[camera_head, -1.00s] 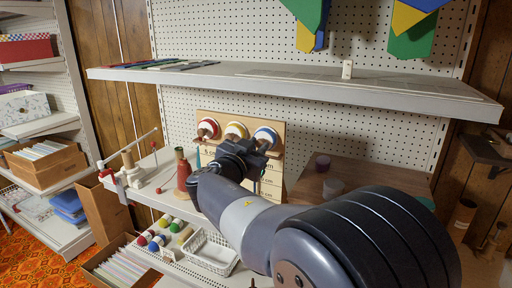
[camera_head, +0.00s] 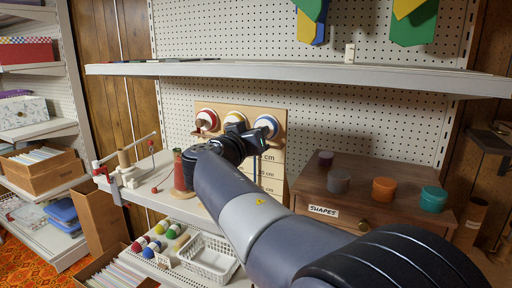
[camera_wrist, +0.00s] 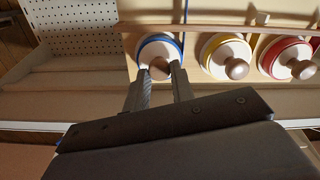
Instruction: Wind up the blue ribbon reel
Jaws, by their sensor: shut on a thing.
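The blue ribbon reel (camera_head: 267,121) is a white disc with a blue rim, at the right end of a row of three on an upright wooden board (camera_head: 283,118). It also shows at the left in the wrist view (camera_wrist: 147,47), with a round wooden knob (camera_wrist: 159,66) on its face. My gripper (camera_head: 259,136) is shut on this knob, one finger on each side of it, as the wrist view shows (camera_wrist: 161,76). My gripper and arm hide the reel's lower part and most of the board below it in the head view, and I cannot make out its ribbon clearly.
Yellow-rimmed (camera_head: 235,117) and red-rimmed (camera_head: 207,118) reels with similar knobs sit beside it. A long shelf (camera_head: 300,70) runs above. A red spool cone (camera_head: 181,172) stands left of the board. A wooden drawer box (camera_head: 350,208) with several lidded pots stands right.

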